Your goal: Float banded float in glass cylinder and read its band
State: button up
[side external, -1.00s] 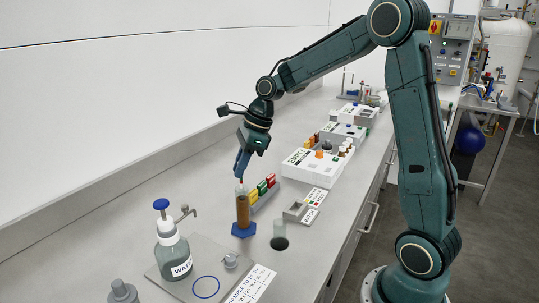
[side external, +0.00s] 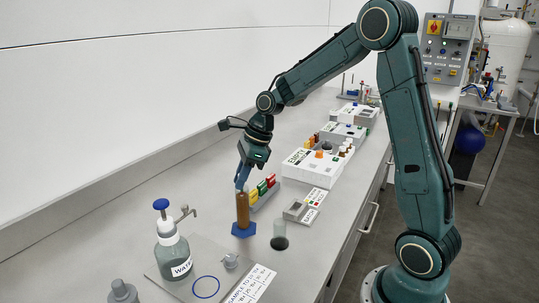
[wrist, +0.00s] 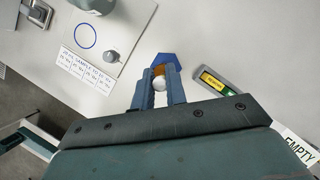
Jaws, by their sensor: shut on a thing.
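The glass cylinder (side external: 243,212) stands upright on a blue hexagonal base (side external: 243,230) and holds brown liquid; the base also shows in the wrist view (wrist: 166,61). My gripper (side external: 241,186) points down at the cylinder's mouth. In the wrist view my gripper (wrist: 159,84) has its two blue fingers on either side of a pale rounded top, which I take to be the banded float (wrist: 159,82). Brown liquid shows just beyond it. The float's lower part and its bands are hidden, and I cannot tell how deep it sits.
A water bottle (side external: 173,255) and a plate with a blue ring (side external: 206,287) are at the front. A dark round spot (side external: 279,243) with a clear vessel (side external: 279,228) lies to the right.

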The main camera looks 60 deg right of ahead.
jog(key=shift+s+f, duration=0.15)
jog(key=shift+f, duration=0.95)
grip_shut()
jog(key=o, duration=0.7)
grip_release()
jog(key=shift+a, duration=0.1)
jog(key=shift+r, duration=0.1)
jog(key=shift+t, duration=0.3)
jog(key=v, duration=0.5)
jog(key=w+v, duration=0.1)
jog(key=v, duration=0.9)
jog(key=shift+w+r, duration=0.2)
jog(key=shift+r, duration=0.2)
